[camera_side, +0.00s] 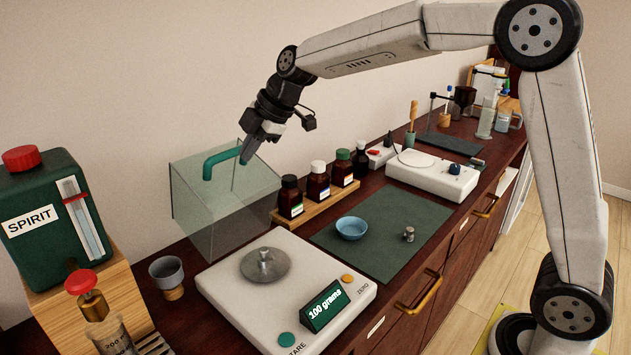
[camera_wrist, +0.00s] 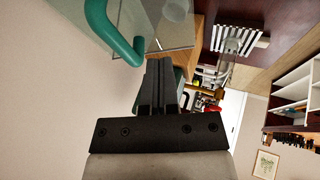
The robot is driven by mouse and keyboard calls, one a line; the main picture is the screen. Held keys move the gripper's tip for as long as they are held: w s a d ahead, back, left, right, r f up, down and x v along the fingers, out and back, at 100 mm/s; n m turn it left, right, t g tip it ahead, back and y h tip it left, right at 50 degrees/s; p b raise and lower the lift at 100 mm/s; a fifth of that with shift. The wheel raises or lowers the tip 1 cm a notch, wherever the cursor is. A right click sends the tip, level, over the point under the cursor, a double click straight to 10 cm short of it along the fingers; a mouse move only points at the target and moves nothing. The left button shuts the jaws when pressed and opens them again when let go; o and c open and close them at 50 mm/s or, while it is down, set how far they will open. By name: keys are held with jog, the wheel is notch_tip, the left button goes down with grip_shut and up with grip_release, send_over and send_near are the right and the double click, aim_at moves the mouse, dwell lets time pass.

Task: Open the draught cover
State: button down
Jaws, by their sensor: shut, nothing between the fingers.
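The draught cover (camera_side: 215,205) is a clear glass box with a green bar handle (camera_side: 219,156). In the side view it is behind the balance (camera_side: 222,283), tilted, and the balance's pan (camera_side: 281,268) is uncovered. My gripper (camera_side: 246,157) is shut and empty, with its fingertips pointing down beside the handle's right end. In the wrist view the handle (camera_wrist: 112,36) is left of my shut fingers (camera_wrist: 160,62) and not between them. Whether a fingertip touches the handle or glass is unclear. A metal weight (camera_side: 265,255) sits on the pan, and the display reads 100 grams.
A rack of brown bottles (camera_side: 317,195) stands right of the cover. A green spirit can (camera_side: 52,215) and a grey cup (camera_side: 167,275) are on the left. A blue bowl (camera_side: 352,228) and a small weight (camera_side: 409,234) rest on the dark mat (camera_side: 385,258).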

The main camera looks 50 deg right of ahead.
aim_at(229, 167)
jog(key=shift+w+f, duration=0.2)
jog(key=shift+w, duration=0.6)
jog(key=shift+w+f, duration=0.15)
jog(key=shift+w, duration=0.75)
jog(key=shift+w+d, duration=0.1)
jog(key=shift+w, duration=2.15)
jog(key=shift+w+f, duration=0.15)
jog(key=shift+w, duration=1.8)
jog(key=shift+s, duration=0.15)
jog(key=shift+s+r, duration=0.5)
jog(key=shift+s, duration=0.2)
jog(key=shift+s+r, duration=0.5)
jog(key=shift+s, duration=0.2)
jog(key=s+d+r, duration=0.1)
jog(key=d+r, duration=0.2)
jog(key=r, duration=0.6)
jog(key=shift+s+d+r, duration=0.2)
jog(key=shift+s+d, duration=0.05)
jog(key=shift+s, duration=0.1)
